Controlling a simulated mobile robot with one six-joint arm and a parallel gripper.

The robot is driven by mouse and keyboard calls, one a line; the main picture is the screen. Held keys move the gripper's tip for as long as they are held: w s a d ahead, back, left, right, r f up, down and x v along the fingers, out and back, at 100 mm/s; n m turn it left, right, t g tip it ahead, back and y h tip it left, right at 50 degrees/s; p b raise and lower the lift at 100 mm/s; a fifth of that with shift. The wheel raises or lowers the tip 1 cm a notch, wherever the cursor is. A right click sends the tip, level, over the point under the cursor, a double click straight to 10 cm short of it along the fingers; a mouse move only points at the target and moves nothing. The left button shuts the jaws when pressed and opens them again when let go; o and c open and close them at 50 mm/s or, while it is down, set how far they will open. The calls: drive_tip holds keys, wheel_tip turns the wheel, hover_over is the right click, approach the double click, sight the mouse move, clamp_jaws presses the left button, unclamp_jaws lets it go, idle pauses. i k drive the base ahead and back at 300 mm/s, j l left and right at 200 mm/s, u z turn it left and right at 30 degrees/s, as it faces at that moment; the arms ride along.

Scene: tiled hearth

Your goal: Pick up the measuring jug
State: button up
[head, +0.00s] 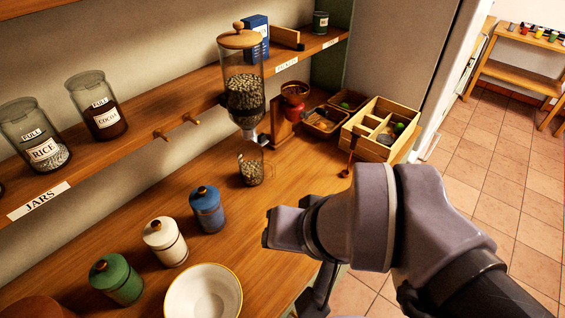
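The measuring jug (250,170) is a small clear glass vessel holding pale beans or seeds. It stands upright on the wooden counter directly below the spout of a tall glass dispenser (244,92) with a wooden lid. My arm reaches in from the lower right, in front of the counter. The dark part of my gripper (318,292) shows below the wrist at the bottom of the head view, to the right of and nearer than the jug, and apart from it. Its fingertips are not clearly visible, so I cannot tell whether it is open or shut.
Blue (207,210), white (166,242) and green (117,279) canisters stand left of the jug, with a white bowl (203,294) in front. A grinder (293,102) and a divided wooden box (383,129) stand behind right. Bare counter (302,178) lies right of the jug.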

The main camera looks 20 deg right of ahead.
sight(251, 161)
drive_tip(key=i+l+u, duration=0.2)
drive_tip(key=l+u, duration=0.15)
drive_tip(key=l, duration=0.35)
drive_tip(key=i+l+u, duration=0.1)
drive_tip(key=l+u, duration=0.25)
drive_tip(key=l, duration=0.35)
drive_tip(key=l+u, duration=0.3)
drive_tip(key=l, duration=0.45)
